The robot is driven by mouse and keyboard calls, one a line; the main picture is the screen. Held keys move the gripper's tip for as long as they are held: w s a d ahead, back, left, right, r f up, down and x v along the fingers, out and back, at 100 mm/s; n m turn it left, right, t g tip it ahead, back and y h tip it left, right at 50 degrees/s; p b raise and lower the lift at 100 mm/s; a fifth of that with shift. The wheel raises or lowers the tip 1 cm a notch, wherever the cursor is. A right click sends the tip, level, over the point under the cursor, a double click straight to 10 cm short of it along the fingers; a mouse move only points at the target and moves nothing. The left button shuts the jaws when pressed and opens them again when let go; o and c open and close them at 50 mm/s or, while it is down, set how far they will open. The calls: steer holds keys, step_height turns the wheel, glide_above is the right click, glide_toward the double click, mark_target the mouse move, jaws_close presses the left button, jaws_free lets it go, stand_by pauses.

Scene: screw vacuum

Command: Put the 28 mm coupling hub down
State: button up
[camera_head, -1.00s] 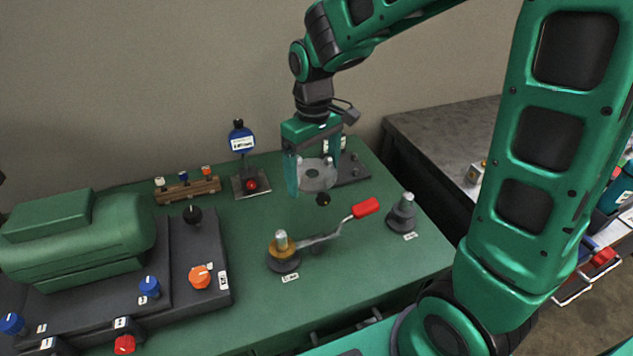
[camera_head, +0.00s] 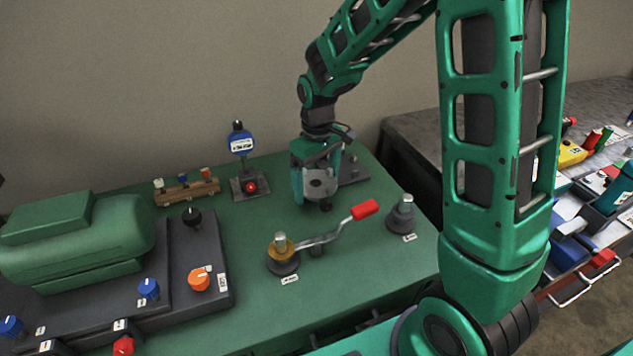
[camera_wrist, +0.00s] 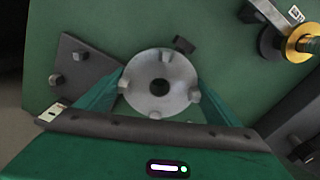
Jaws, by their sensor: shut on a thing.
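The coupling hub (camera_head: 320,184) is a grey disc with a dark central bore and several short lugs round its rim. My gripper (camera_head: 317,182) is shut on it, with green fingers on both sides. In the wrist view the hub (camera_wrist: 143,85) faces the camera between the fingers (camera_wrist: 160,95). It is low over the green bench top (camera_head: 345,250); I cannot tell whether it touches. A small dark piece (camera_head: 325,207) shows just below the hub, and a dark block (camera_wrist: 184,45) shows beyond its rim in the wrist view.
A dark plate with pegs (camera_head: 353,170) lies close behind my gripper, also in the wrist view (camera_wrist: 85,85). In front stand a brass-ringed post (camera_head: 281,250), a red-handled crank (camera_head: 364,209) and a grey stand (camera_head: 403,215). A blue gauge (camera_head: 241,142) stands left.

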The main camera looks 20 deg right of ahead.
steer(key=shift+f, duration=0.55)
steer(key=o, duration=1.3)
step_height(320, 180, up, 13)
steer(key=s+d+m, duration=0.5)
steer(key=s+d, duration=0.3)
steer(key=s, duration=0.6)
steer(key=s+d+m, duration=0.5)
steer(key=s+d, duration=0.4)
steer(key=s, duration=0.5)
steer(key=shift+s+d+f+m, duration=0.15)
steer(key=shift+d+m, duration=0.15)
steer(key=shift+m, duration=0.1)
